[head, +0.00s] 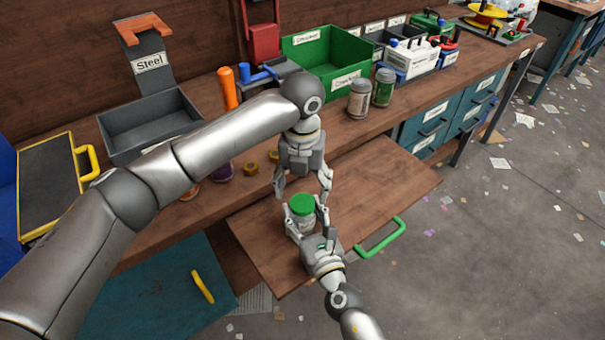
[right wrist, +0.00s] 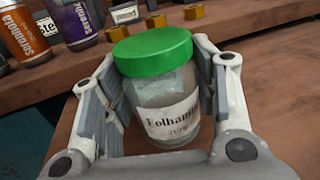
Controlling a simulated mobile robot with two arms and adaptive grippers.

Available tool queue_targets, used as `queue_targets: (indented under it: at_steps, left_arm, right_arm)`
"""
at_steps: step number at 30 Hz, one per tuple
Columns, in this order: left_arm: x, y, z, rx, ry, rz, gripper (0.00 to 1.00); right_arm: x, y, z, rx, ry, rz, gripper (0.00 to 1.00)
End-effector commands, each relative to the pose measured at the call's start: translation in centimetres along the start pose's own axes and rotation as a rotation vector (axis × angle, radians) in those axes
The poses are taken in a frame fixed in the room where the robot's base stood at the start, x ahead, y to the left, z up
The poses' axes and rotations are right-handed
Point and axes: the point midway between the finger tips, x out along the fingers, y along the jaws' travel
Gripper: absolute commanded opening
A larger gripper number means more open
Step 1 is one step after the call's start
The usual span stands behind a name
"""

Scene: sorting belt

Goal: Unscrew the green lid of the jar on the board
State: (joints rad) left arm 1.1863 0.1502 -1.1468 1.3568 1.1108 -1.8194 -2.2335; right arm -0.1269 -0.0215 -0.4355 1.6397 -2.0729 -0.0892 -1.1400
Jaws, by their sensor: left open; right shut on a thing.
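The jar (head: 300,222) stands upright on the wooden board (head: 380,180), which juts out in front of the bench. Its green lid (head: 302,204) is on top. In the right wrist view the jar (right wrist: 165,105) is clear glass with a white label, and the green lid (right wrist: 152,50) sits on its mouth. My right gripper (head: 306,218) is shut on the jar's body, one finger on each side, below the lid. My left gripper (head: 303,190) is open and points down just above the lid, its fingers spread apart. I cannot tell the exact gap to the lid.
A green handle (head: 380,238) is on the board's front edge. Behind are two jars (head: 360,98), a green bin (head: 325,65), a grey bin (head: 150,125) marked Steel and an orange-handled tool (head: 228,88). Brass nuts (right wrist: 195,12) lie on the bench. The board's right part is clear.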

Motion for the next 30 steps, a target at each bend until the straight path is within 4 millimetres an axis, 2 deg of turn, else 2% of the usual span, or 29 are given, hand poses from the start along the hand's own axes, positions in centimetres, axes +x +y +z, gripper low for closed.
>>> queue_targets:
  at_steps: [3,9,19,30]
  left_arm:
    - [1.9,0.0,0.0,-0.001,0.001,0.001,0.71]
    - [3.7,0.0,0.1,-0.002,-0.002,0.001,0.71]
    - [4.0,0.0,0.1,-0.002,-0.003,0.000,0.71]
    - [4.0,0.0,0.1,-0.002,-0.003,0.000,0.23]
  right_arm:
    - [0.0,0.0,0.0,0.000,0.000,0.000,0.00]
    - [0.0,0.0,0.0,0.000,0.000,0.000,0.00]
    - [0.0,0.0,0.0,0.000,0.000,0.000,0.00]
    - [0.0,0.0,0.0,0.000,0.000,0.000,0.00]
